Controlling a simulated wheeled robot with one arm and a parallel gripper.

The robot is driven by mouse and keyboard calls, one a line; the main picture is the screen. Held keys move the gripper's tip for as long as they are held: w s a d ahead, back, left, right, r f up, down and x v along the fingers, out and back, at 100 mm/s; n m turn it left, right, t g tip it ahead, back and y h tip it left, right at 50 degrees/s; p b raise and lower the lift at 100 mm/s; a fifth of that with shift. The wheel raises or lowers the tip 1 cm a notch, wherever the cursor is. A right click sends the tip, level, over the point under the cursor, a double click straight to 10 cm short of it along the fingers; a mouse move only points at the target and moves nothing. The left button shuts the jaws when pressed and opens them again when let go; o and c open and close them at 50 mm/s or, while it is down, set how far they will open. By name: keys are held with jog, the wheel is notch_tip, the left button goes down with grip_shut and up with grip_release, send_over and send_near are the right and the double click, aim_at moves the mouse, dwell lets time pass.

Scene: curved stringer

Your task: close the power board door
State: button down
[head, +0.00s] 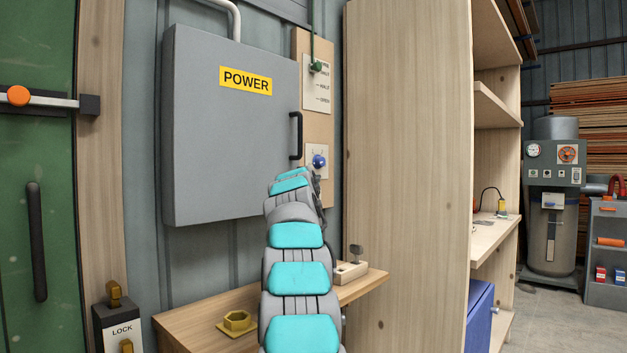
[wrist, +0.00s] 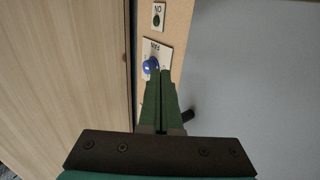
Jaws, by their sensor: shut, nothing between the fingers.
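The power board (head: 235,130) is a grey wall box with a yellow POWER label. Its door faces me in the head view, and no clear gap shows along its edges; I cannot tell if it is fully closed. The black door handle (head: 296,136) is on the right edge. In the wrist view, the grey surface (wrist: 255,80) fills the right side, with a dark handle part (wrist: 188,115) beside my fingers. My gripper (wrist: 162,72) is shut and empty, its tips close to the blue FAN knob (wrist: 150,65); touching cannot be told. My arm hides it in the head view.
A wooden switch panel (head: 317,100) stands right of the box, with a green knob (head: 316,66) above. A tall wooden shelf side (head: 410,170) rises further right. A small wooden bench (head: 195,320) below holds a brass nut (head: 237,322) and a switch block (head: 350,271).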

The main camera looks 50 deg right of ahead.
jog(key=w, duration=0.2)
jog(key=w+p, duration=0.1)
jog(key=w, duration=0.1)
jog(key=shift+d+r, duration=0.25)
jog(key=shift+a+r, duration=0.1)
dwell(0.5)
jog(key=s+b, duration=0.4)
jog(key=s, duration=1)
jog(key=shift+s+a+f, duration=0.15)
jog(key=shift+f, duration=0.2)
